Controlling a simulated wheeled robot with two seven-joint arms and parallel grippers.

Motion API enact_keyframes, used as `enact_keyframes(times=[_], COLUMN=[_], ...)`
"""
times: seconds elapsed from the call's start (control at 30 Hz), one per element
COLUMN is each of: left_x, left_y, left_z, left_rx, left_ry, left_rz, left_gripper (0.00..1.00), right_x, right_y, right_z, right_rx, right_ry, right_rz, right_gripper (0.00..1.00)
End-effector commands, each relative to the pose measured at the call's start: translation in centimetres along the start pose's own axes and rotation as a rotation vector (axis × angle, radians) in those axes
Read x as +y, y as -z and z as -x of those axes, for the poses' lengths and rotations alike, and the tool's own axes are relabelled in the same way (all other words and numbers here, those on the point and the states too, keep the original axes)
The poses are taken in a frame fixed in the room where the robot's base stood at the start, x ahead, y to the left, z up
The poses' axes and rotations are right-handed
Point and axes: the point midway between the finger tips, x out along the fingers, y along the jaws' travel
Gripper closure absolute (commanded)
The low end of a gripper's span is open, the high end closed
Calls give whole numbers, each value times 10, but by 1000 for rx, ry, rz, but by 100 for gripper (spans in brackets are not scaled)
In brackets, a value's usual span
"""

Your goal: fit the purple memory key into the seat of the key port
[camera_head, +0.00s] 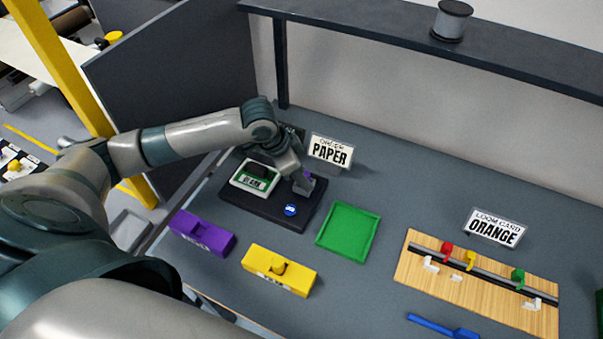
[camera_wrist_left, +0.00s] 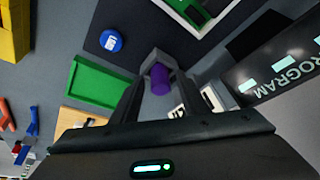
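The key port (camera_head: 237,211) is a dark base with a small framed screen (camera_head: 255,178) and a blue round button (camera_head: 290,210). My left gripper (camera_head: 302,182) is low over its right rear part. The purple memory key (camera_head: 308,175) shows as a small purple patch at the fingertips. In the left wrist view the purple key (camera_wrist_left: 160,80) is between the fingers of my left gripper (camera_wrist_left: 160,88), against a grey block-like surface. The seat is largely hidden, and I cannot tell whether the key touches it. My right gripper is not in view.
A green tray (camera_head: 348,232) lies right of the port. A sign reading PAPER (camera_head: 330,152) stands close behind. A wooden board (camera_head: 430,283) with coloured pieces is further right.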

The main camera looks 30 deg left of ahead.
Motion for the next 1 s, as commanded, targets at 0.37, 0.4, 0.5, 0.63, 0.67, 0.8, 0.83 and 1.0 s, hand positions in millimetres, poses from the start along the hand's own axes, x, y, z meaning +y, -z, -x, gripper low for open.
enact_keyframes(times=[0.37, 0.4, 0.5, 0.63, 0.67, 0.8, 0.83, 1.0], left_x=[0, 0, 0, 0, 0, 0, 0, 0], left_y=[1, 2, 2, 3, 3, 3, 3, 3], left_z=[4, 6, 12, 24, 27, 42, 46, 65], left_rx=[-1, -1, -1, -1, 0, -1, -1, -1], left_ry=[0, 0, 0, 0, 0, 0, 0, 0], left_rz=[0, 0, 0, 0, 0, 0, 0, 1], left_gripper=[59, 59, 59, 59, 59, 59, 59, 59], right_x=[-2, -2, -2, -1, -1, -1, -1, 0], right_y=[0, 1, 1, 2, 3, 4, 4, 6], right_z=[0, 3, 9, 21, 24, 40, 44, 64], right_rx=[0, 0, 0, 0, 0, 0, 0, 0], right_ry=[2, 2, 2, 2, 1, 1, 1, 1], right_rz=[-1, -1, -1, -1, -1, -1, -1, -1], right_gripper=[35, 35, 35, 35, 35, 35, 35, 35])
